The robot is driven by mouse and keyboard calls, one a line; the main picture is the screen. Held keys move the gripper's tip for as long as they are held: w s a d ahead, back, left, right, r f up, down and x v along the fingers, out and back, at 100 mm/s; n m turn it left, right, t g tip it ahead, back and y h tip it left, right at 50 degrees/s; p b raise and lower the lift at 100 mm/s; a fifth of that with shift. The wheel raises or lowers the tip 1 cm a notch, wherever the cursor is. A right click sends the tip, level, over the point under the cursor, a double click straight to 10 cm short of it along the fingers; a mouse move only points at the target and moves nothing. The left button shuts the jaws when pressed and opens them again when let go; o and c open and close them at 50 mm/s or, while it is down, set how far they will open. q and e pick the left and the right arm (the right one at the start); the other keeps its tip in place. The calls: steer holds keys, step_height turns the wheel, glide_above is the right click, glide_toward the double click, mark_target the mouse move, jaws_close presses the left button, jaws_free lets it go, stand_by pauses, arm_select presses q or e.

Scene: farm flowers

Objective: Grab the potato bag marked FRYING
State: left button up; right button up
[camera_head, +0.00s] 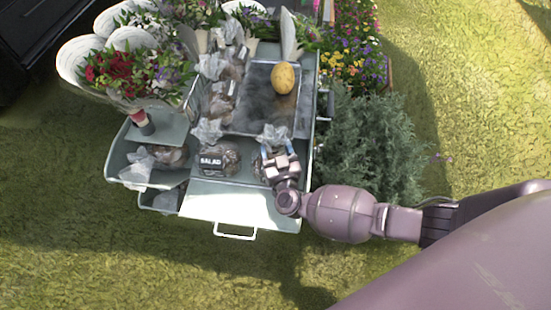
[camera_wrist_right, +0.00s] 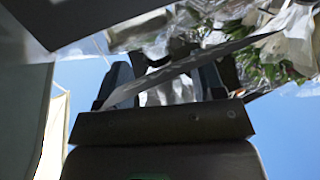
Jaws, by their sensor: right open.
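My right gripper (camera_head: 275,156) is over the front right of the cart, in front of a brown bag with a clear gathered plastic top (camera_head: 272,136). It hides most of that bag and any label on it. To its left a similar bag (camera_head: 212,160) carries a dark label reading SALAD. I can read no FRYING label. In the right wrist view the right gripper (camera_wrist_right: 167,82) is open, with clear crinkled plastic (camera_wrist_right: 172,92) showing between its fingers. A thin grey flat piece (camera_wrist_right: 190,66) crosses in front of them. My left gripper is not in view.
A dark tray (camera_head: 258,118) holds a yellow potato (camera_head: 284,78). More wrapped bags (camera_head: 220,100) line its left side. Bouquets (camera_head: 125,75) stand at the back left. A grey-green bush (camera_head: 365,140) is close to the cart's right side. The front shelf (camera_head: 235,206) is bare.

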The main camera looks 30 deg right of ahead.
steer(key=shift+w+d, duration=0.1)
steer(key=shift+w, duration=0.6)
jaws_close()
